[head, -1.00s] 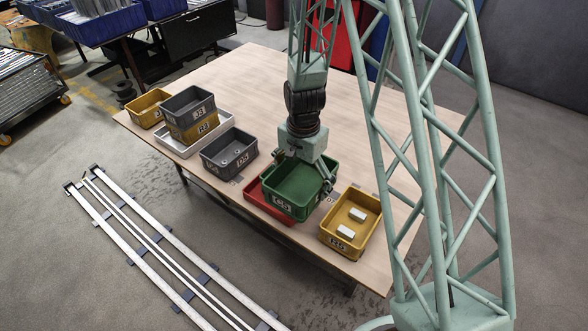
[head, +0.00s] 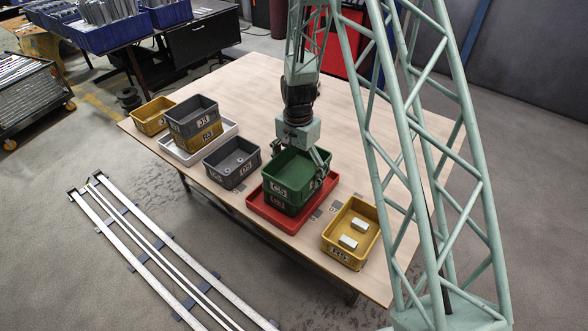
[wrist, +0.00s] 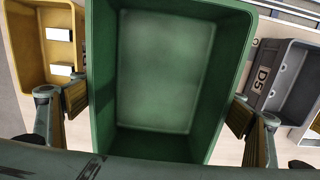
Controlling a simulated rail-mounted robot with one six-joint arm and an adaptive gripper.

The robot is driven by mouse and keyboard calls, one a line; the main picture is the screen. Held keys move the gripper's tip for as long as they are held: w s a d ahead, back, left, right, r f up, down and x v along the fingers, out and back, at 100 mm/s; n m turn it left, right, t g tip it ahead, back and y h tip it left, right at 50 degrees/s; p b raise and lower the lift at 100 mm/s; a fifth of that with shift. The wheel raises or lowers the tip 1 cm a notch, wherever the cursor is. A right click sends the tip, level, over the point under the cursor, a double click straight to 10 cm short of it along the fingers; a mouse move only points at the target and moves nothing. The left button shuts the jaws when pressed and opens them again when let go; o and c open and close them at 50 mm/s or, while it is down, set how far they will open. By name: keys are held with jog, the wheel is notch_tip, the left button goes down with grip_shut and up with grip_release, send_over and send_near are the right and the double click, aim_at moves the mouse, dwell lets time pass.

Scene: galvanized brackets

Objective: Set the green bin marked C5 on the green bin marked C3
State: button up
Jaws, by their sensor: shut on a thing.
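The green bin marked C5 (head: 297,170) is empty and upright in my gripper (head: 299,163). In the wrist view the C5 bin (wrist: 165,75) fills the middle, with a gripper finger pad on each side wall. Directly under it in the head view is another green bin (head: 284,205), mostly hidden, its marking not readable. That lower bin stands in a red tray (head: 258,206). The two green bins look lined up one over the other; I cannot tell whether they touch.
A yellow bin (head: 337,255) with two light blocks stands to the right. A grey bin (head: 231,170) marked D5 stands to the left. Beyond it a grey bin (head: 190,112) sits on a yellow bin (head: 212,136) in a white tray (head: 175,153). The table's back is clear.

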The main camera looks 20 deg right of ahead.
aim_at(294, 167)
jog(key=shift+w+d+f, duration=0.1)
jog(key=shift+w, duration=1.15)
jog(key=shift+w+f, duration=0.1)
jog(key=shift+w, duration=1.1)
jog(key=shift+w, duration=0.25)
jog(key=shift+w+f, duration=0.15)
jog(key=shift+f, duration=1.65)
jog(key=shift+f+b, duration=0.4)
jog(key=shift+f, duration=0.2)
jog(key=o, duration=0.8)
jog(key=shift+r, duration=0.1)
